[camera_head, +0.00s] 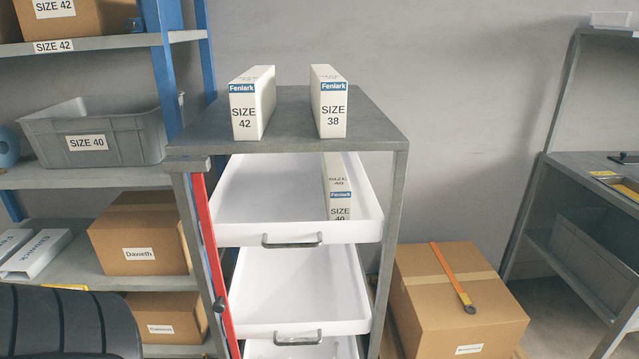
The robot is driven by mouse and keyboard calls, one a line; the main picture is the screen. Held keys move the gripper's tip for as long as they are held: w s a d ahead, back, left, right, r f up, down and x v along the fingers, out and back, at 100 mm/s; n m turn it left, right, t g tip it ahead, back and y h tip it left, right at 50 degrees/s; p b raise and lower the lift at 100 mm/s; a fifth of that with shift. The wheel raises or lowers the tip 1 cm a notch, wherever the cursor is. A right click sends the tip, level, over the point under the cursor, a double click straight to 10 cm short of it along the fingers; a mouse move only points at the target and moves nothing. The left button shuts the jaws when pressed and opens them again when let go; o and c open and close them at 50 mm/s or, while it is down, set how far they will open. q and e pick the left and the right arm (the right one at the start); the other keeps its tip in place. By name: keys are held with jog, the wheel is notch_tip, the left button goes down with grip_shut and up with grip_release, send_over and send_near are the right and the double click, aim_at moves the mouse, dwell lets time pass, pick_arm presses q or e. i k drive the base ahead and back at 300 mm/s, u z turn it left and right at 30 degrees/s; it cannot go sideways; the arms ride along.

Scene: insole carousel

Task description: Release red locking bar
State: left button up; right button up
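The red locking bar (213,260) runs down the left front post of the grey carousel (392,125). It stands nearly upright, with a grey block (188,164) at its top and a dark knob (219,304) low on it. The bar's lower end is out of the frame. White trays with metal handles sit in the carousel, the upper tray (300,233) and a lower tray (296,327) among them. No gripper shows in the view. A dark ribbed shape at the lower left corner may be part of my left arm.
Two Fenlark boxes, size 42 (245,118) and size 38 (332,110), stand on the carousel top. A size 40 box (339,190) is in the upper tray. A shelf rack (120,178) is close on the left.

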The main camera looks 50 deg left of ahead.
aim_at(221, 306)
jog(key=u, duration=2.15)
jog(key=k, duration=0.65)
jog(key=z, duration=0.25)
jog(key=i, duration=1.3)
jog(key=u, duration=0.9)
